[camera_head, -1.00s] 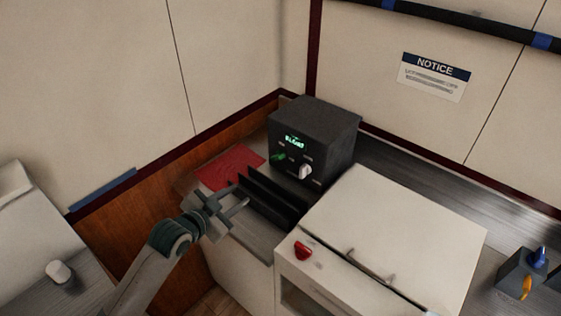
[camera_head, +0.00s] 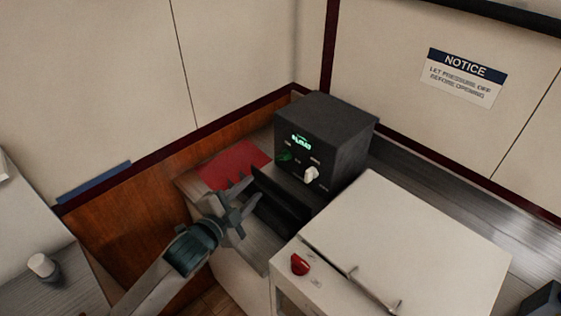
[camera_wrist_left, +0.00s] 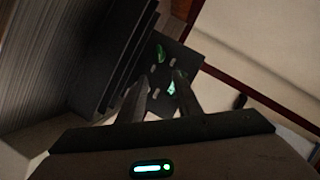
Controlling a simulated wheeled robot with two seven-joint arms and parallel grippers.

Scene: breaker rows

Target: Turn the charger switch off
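A black box (camera_head: 325,140) with a lit green display (camera_head: 301,140) stands on the counter in the corner. Its front has a green knob (camera_head: 285,155) on the left and a white knob (camera_head: 311,174) on the right. The small labels are unreadable, so I cannot tell which is the charger switch. My left gripper (camera_head: 250,190) is open and empty, in front of and to the left of the box, apart from the knobs. In the left wrist view, its spread fingers (camera_wrist_left: 160,78) point toward the dark panel, where two green spots show. My right gripper is out of view.
Black upright plates (camera_head: 280,200) stand between the gripper and the box. A red mat (camera_head: 240,160) lies left of the box. A white cabinet (camera_head: 420,235) with a red knob (camera_head: 299,264) and a handle is in front right. A notice (camera_head: 464,78) hangs on the wall.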

